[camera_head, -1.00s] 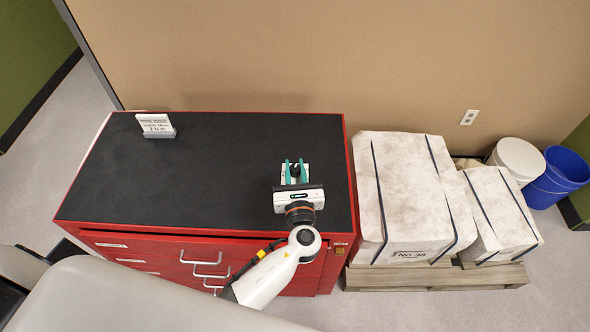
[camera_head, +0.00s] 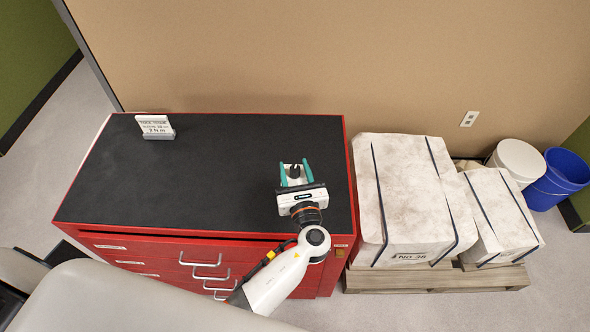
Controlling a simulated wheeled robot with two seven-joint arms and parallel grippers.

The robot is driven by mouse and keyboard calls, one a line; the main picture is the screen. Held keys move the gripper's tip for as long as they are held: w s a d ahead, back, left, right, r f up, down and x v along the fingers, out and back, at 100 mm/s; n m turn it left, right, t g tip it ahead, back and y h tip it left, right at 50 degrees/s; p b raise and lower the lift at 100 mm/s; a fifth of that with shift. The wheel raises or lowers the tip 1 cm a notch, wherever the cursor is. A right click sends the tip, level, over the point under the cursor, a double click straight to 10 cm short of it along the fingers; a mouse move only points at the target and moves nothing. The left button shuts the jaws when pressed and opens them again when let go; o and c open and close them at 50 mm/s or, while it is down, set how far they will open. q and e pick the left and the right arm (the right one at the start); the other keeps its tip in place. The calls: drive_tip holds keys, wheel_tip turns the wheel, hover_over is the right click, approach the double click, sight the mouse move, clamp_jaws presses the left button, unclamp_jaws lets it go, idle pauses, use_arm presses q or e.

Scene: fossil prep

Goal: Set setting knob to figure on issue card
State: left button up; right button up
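A white issue card (camera_head: 155,125) stands in a small grey holder at the back left of the black cabinet top; its print is small and looks turned upside down, and I cannot read it surely. The black setting knob (camera_head: 294,171) sits on a small pale device at the right of the top, partly hidden by my gripper. My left gripper (camera_head: 296,173) is open over the device, with its teal fingers apart on either side of the knob. A gap seems to show between knob and fingers. My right gripper is not in view.
The red drawer cabinet (camera_head: 345,150) has a mostly bare black top (camera_head: 200,180). To its right, strapped white blocks (camera_head: 410,190) stand on a wooden pallet (camera_head: 440,278). A white bucket (camera_head: 517,160) and a blue bucket (camera_head: 560,178) are beyond them. A tan wall is behind.

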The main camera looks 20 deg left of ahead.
use_arm(q)
drive_tip(key=shift+s+d+f, duration=0.1)
drive_tip(key=shift+s, duration=0.1)
drive_tip(key=b+v, duration=0.3)
drive_tip(key=v, duration=0.8)
drive_tip(key=shift+s, duration=0.25)
